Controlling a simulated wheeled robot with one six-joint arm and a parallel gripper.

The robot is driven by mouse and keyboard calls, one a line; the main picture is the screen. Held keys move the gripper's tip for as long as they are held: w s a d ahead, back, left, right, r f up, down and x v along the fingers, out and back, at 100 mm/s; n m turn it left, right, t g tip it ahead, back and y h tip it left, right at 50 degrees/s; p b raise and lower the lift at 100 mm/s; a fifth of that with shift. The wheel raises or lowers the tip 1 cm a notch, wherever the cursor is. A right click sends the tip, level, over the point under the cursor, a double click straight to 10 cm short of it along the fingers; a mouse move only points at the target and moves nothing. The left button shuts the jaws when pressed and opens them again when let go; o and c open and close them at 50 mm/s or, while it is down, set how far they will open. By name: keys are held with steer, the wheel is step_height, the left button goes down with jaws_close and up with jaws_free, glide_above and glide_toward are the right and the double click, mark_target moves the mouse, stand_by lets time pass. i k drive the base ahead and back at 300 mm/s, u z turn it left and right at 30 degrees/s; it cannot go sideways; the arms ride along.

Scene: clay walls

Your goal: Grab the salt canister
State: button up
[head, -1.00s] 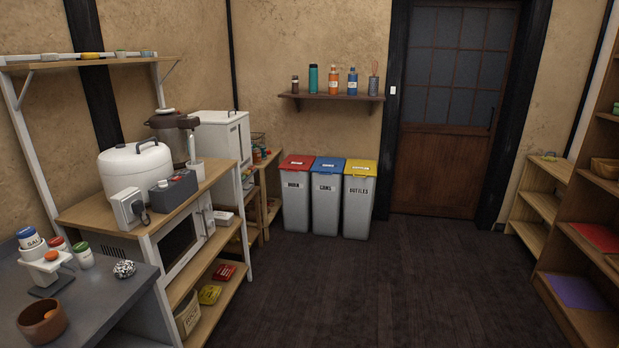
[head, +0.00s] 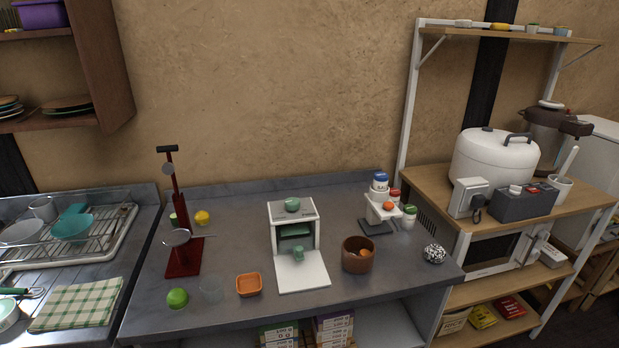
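The salt canister (head: 380,183) is a small white container with a blue lid, towards the back right of the grey counter (head: 345,198). It stands behind or on a white stand (head: 381,211); I cannot tell which. The stand hides its lower part, and its label is too small to read now. A red-lidded jar (head: 394,195) and a green-lidded jar (head: 409,216) stand close on its right. A small orange thing (head: 388,206) is at the stand. My gripper is not in view.
A brown pot (head: 357,256) and a speckled ball (head: 434,254) are in front of the stand. A white device (head: 292,232) and a red press (head: 183,256) stand further left. A shelf unit (head: 433,179) with a rice cooker (head: 493,160) adjoins the counter's right end.

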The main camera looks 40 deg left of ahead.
mark_target(380, 179)
steer(key=u, duration=1.05)
steer(key=i, duration=0.95)
steer(key=u, duration=0.7)
